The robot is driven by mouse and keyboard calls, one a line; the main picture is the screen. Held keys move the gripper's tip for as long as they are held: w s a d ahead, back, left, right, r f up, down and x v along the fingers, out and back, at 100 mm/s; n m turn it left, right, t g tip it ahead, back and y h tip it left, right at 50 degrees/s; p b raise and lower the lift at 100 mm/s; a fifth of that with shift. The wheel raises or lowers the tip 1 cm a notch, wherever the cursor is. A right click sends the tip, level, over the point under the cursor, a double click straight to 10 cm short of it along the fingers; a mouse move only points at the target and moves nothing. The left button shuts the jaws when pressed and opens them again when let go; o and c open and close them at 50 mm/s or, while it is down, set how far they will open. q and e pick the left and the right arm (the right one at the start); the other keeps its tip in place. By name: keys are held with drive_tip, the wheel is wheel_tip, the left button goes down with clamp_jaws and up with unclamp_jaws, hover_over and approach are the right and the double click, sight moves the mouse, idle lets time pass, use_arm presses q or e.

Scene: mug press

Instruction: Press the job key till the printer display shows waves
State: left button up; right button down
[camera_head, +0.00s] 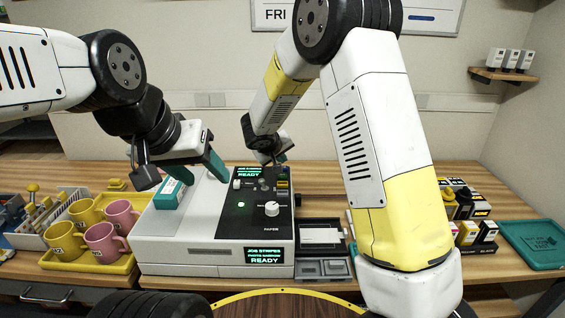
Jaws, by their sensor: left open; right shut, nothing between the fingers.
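The printer (190,225) is a white and grey machine with a black control panel (240,217). Its front display (265,255) reads "JOB STRIPES", a smaller line that seems to say "PHOTO NARROW", and "READY". A second small display (249,170) at the panel's back also ends in "READY". The panel has a white dial (271,208), a green light (241,204) and small keys; I cannot tell which is the job key. My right gripper (274,160) is shut and empty over the panel's back edge, its tips partly hidden. My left gripper (203,178) is open above the printer's left part.
A teal box (168,194) sits at the printer's left. A yellow tray (75,264) holds pink and yellow mugs at left. A dark tray unit (320,235) stands right of the printer. Small boxes and a teal tray (535,246) are further right. My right arm covers the middle right.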

drive_tip(key=shift+f, duration=0.15)
idle(0.5)
drive_tip(key=shift+f, duration=0.3)
drive_tip(key=shift+f, duration=0.45)
idle(0.6)
idle(0.3)
drive_tip(key=shift+r, duration=0.9)
drive_tip(key=shift+r, duration=2.5)
drive_tip(key=shift+d, duration=0.1)
